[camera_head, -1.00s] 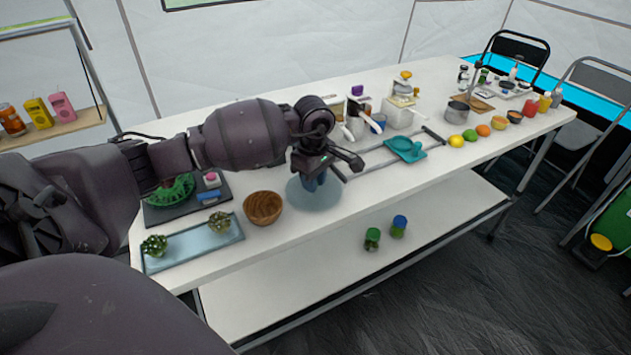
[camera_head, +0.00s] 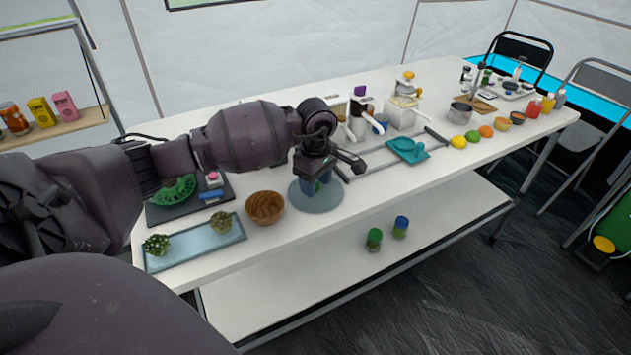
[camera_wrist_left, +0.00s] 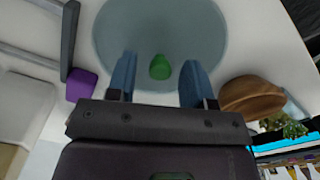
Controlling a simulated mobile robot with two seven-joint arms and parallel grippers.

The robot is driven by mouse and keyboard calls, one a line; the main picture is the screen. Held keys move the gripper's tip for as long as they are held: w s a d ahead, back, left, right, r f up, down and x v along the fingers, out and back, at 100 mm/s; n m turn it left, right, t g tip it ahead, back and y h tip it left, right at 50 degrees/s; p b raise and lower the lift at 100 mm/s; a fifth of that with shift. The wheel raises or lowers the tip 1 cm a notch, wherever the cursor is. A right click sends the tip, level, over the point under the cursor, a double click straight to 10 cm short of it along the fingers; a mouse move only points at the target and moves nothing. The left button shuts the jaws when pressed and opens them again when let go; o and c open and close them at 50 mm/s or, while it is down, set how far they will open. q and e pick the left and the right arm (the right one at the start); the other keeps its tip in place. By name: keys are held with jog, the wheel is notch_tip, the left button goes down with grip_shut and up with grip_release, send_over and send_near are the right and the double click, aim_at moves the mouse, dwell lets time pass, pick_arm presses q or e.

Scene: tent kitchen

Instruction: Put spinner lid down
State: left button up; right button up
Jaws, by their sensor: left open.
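The spinner lid (camera_head: 318,200) is a translucent grey-blue disc with a green knob. It lies flat on the white table, to the right of the wooden bowl. The lid (camera_wrist_left: 160,20) fills the upper middle of the left wrist view, and its knob stands between my two blue fingers. My left gripper (camera_head: 316,184) is open, directly above the lid, pointing down around the knob. A gap shows between the knob and each finger (camera_wrist_left: 158,80). The green spinner basket (camera_head: 172,190) sits on the dark tray at the left, partly hidden by my arm. My right gripper is not in view.
The wooden bowl (camera_head: 265,207) stands close to the lid's left. A blue tray (camera_head: 190,258) with two green plants lies at the front left. A grey rail frame (camera_head: 385,160) and a teal dish (camera_head: 408,148) are to the right. The table's front edge is near the lid.

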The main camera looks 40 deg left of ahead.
pick_arm(q)
notch_tip(320, 180, up, 12)
jog(key=p, duration=0.1)
jog(key=shift+p, duration=0.35)
dwell(0.4)
